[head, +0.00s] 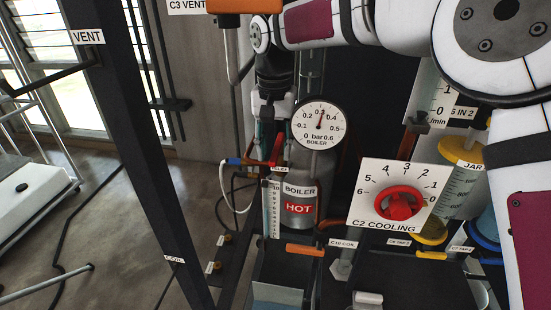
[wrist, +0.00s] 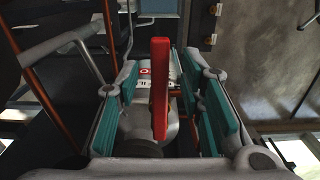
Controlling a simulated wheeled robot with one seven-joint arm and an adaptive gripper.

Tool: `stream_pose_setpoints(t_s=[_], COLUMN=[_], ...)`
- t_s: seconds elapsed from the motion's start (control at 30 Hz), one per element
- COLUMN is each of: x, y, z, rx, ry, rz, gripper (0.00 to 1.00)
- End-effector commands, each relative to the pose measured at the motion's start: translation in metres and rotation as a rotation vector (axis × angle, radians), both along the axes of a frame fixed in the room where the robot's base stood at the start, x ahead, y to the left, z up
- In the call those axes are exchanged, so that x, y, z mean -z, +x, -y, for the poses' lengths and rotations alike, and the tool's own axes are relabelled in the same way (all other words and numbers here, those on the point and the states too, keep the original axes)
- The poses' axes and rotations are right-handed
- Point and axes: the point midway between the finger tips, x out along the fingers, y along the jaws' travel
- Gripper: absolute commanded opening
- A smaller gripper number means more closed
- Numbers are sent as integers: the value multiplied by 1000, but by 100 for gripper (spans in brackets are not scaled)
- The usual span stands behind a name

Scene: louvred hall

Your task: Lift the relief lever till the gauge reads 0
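The red relief lever (head: 276,150) sticks up at the top of the boiler (head: 299,190), above a small tag that is hard to read. The boiler carries a red HOT label. The boiler gauge (head: 319,123) is a white dial marked up to 0.6 bar, and its needle points up, at about 0.3. My gripper (head: 268,132) is over the lever, fingers down. In the wrist view the red lever (wrist: 160,92) stands between the teal finger pads of my open gripper (wrist: 157,100). Gaps show on both sides of the lever.
A red C2 cooling knob (head: 399,204) on a white dial is right of the boiler. An orange handle (head: 305,250) sits below it. A blue-tipped white hose (head: 233,161) lies left of the lever. A dark slanted post (head: 137,150) stands at left, with open floor beyond.

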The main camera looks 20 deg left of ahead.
Motion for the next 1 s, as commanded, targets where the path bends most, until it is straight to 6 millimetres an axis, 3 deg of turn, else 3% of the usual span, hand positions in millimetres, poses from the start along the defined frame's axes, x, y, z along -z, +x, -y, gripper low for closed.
stream_pose_setpoints(t_s=[0.07,0.83,1.0], x=[9,25,25], y=[1,0,0], z=[0,0,0], rx=[0,-1,-1], ry=[-1,0,0], rz=[-2,0,0], gripper=[35,35,0])
